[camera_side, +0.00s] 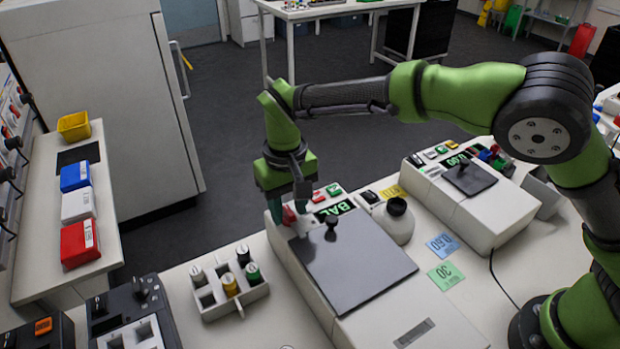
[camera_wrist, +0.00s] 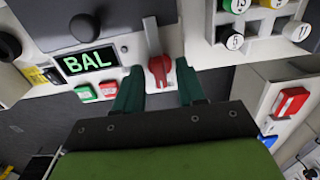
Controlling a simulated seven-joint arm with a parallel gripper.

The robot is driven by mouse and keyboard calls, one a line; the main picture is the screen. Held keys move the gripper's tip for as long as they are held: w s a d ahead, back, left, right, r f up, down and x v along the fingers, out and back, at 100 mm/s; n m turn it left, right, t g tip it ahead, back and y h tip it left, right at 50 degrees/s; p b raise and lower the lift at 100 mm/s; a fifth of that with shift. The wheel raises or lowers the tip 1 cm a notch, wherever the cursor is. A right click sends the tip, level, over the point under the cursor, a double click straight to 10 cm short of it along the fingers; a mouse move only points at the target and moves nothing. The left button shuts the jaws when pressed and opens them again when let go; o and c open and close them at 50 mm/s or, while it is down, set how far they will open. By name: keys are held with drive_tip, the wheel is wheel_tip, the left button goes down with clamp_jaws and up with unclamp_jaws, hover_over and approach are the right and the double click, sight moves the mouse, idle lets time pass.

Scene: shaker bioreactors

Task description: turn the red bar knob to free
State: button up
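The red bar knob (camera_wrist: 160,69) is on the white front panel of a shaker, beside a display (camera_wrist: 86,62) reading BAL. Its bar runs roughly up and down in the wrist view, with a grey strip beyond it. My gripper (camera_wrist: 160,82) is open, with one dark green finger on each side of the knob and gaps visible between. In the side view the knob (camera_side: 289,215) shows partly behind my gripper (camera_side: 287,207), which points down at the panel. Whether the fingertips reach down around the knob is hard to tell.
A green button (camera_wrist: 84,93) and a red button (camera_wrist: 109,89) sit beside the display. The shaker's dark platform (camera_side: 355,262) has a black knob (camera_side: 331,228). A rack with capped bottles (camera_side: 230,285) stands to the left; a second shaker (camera_side: 470,200) stands to the right.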

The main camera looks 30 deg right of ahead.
clamp_jaws()
idle(0.5)
drive_tip(key=m, duration=0.4)
drive_tip(key=shift+m, duration=0.3)
drive_tip(key=m, duration=0.4)
drive_tip(key=shift+m, duration=0.3)
drive_tip(key=m, duration=0.4)
drive_tip(key=shift+m, duration=2.4)
